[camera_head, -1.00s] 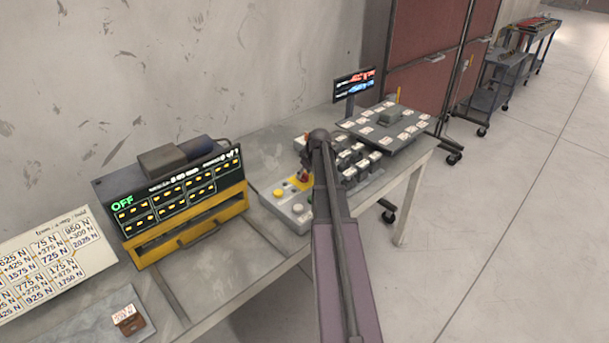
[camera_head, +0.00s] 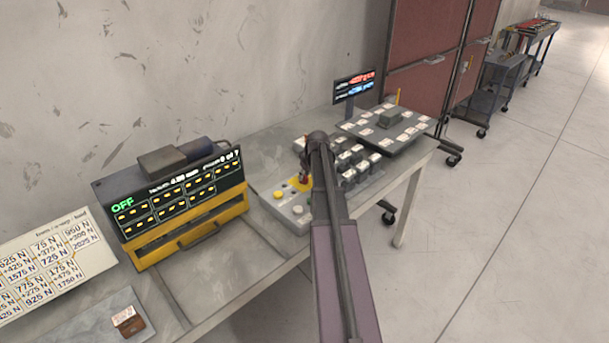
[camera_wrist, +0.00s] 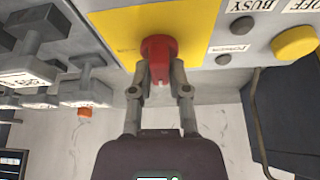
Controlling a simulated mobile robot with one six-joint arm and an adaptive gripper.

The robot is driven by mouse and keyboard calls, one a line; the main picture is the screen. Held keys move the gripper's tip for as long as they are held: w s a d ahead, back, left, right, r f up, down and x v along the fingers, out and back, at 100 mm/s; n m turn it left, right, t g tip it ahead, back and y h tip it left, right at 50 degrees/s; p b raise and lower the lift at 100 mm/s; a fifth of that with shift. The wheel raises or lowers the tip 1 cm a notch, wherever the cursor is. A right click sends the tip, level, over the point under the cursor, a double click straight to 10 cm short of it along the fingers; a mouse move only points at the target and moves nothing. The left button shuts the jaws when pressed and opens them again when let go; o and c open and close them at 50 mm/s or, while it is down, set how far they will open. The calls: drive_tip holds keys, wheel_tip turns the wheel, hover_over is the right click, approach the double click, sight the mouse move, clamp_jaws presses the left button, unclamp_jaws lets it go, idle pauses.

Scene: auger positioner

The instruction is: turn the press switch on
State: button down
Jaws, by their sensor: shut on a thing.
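A red switch knob (camera_wrist: 158,50) stands on a yellow plate (camera_wrist: 115,28) of a grey control box in the wrist view. My gripper (camera_wrist: 159,76) is shut on the red knob, with one finger on each side of it. In the head view the knob (camera_head: 304,180) is small and partly hidden by my arm. The yellow-framed display unit (camera_head: 185,240) shows a green "OFF" at its upper left.
A yellow button (camera_wrist: 295,42) and small dark buttons lie right of the knob. Grey block-shaped switches (camera_wrist: 85,88) stand to its left. A square plate with labels (camera_head: 384,128) and a small screen (camera_head: 354,86) are farther back.

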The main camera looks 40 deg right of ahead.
drive_tip(key=m, duration=0.2)
drive_tip(key=m+h, duration=0.1)
drive_tip(key=m, duration=0.1)
drive_tip(key=shift+a+h, duration=0.1)
drive_tip(key=shift+h, duration=0.2)
drive_tip(key=m+g+h, duration=0.1)
drive_tip(key=m, duration=0.3)
drive_tip(key=m+g, duration=0.1)
drive_tip(key=m, duration=0.1)
drive_tip(key=m+h, duration=0.1)
drive_tip(key=m, duration=0.2)
drive_tip(key=shift+w+g, duration=0.1)
drive_tip(key=shift+g, duration=0.3)
drive_tip(key=shift+m+g+h, duration=0.4)
drive_tip(key=shift+m+g, duration=0.3)
drive_tip(key=shift+m, duration=1.4)
drive_tip(key=c, duration=0.6)
unclamp_jaws()
drive_tip(key=shift+n, duration=0.5)
